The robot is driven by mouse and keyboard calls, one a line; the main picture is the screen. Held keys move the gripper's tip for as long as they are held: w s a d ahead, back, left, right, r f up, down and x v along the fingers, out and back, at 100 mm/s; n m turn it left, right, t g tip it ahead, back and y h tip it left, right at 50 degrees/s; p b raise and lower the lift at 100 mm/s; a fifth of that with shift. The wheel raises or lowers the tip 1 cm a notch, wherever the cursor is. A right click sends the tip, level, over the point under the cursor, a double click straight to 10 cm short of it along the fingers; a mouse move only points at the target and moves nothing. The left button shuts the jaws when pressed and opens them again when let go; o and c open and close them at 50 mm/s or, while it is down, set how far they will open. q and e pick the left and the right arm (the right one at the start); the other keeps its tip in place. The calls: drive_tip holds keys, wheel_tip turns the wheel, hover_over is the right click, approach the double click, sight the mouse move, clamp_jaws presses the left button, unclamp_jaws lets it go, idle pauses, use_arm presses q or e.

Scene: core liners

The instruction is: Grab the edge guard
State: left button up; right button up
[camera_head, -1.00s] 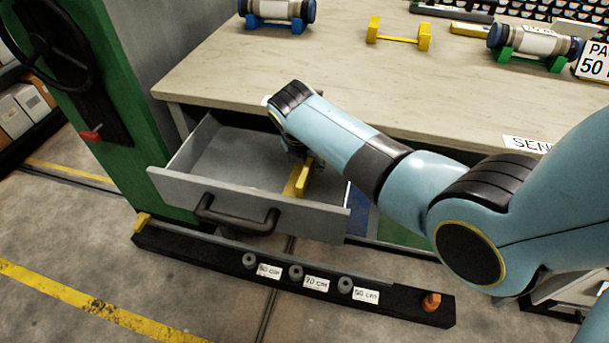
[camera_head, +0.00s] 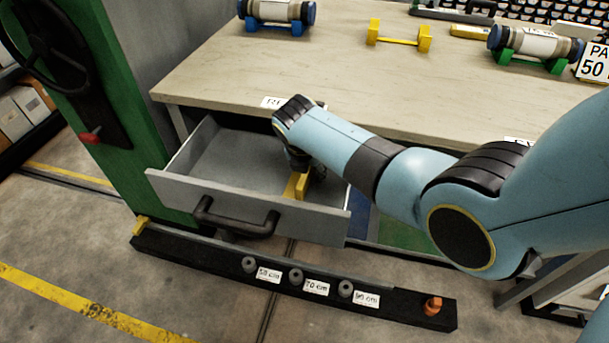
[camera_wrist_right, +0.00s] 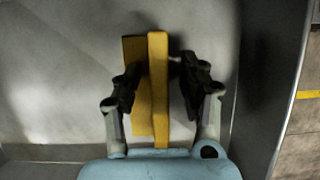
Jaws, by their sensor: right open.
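The edge guard (camera_head: 297,186) is a yellow angled piece lying in the open grey drawer, toward its right side. In the right wrist view the edge guard (camera_wrist_right: 158,80) runs lengthwise between my fingers. My right gripper (camera_wrist_right: 160,82) is open, with one dark finger on each side of the guard's upright flange. The left finger is over the flat flange; a gap shows on the right. In the head view my right gripper (camera_head: 303,170) reaches down into the drawer and is mostly hidden by its own wrist. My left gripper is not in view.
The grey drawer (camera_head: 180,188) has a dark handle (camera_head: 236,222) and walls close around my gripper. The wooden bench top (camera_head: 340,75) is just above. A black rail (camera_head: 200,258) with pegs and length labels lies in front. A green machine (camera_head: 115,120) stands left.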

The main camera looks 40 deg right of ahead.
drive_tip(key=shift+c, duration=0.2)
clamp_jaws()
drive_tip(key=shift+r, duration=0.1)
